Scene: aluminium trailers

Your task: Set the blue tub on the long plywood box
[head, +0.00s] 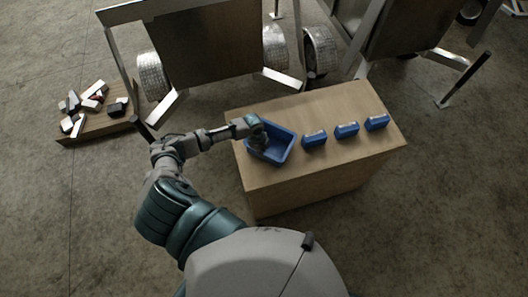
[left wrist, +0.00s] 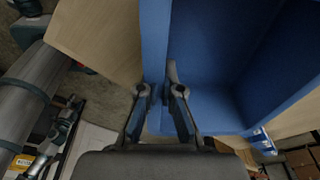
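The blue tub (head: 278,152) is at the left end of the plywood box (head: 325,163) top in the head view; it looks upright, resting on the top. My left gripper (head: 254,138) is at the tub's left wall. In the left wrist view the tub (left wrist: 210,60) fills the upper right, and the left gripper's fingers (left wrist: 160,85) straddle its wall, one outside and one inside. They look closed on the wall, with the inside finger plainly seen. The tub's interior looks empty apart from the finger. My right gripper is not seen.
Several small blue blocks, such as the middle one (head: 346,130), stand in a row right of the tub. A low wooden board (head: 92,128) with loose pieces lies at left. Trailers with wheels (head: 153,76) stand behind the box. Concrete floor is clear at right.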

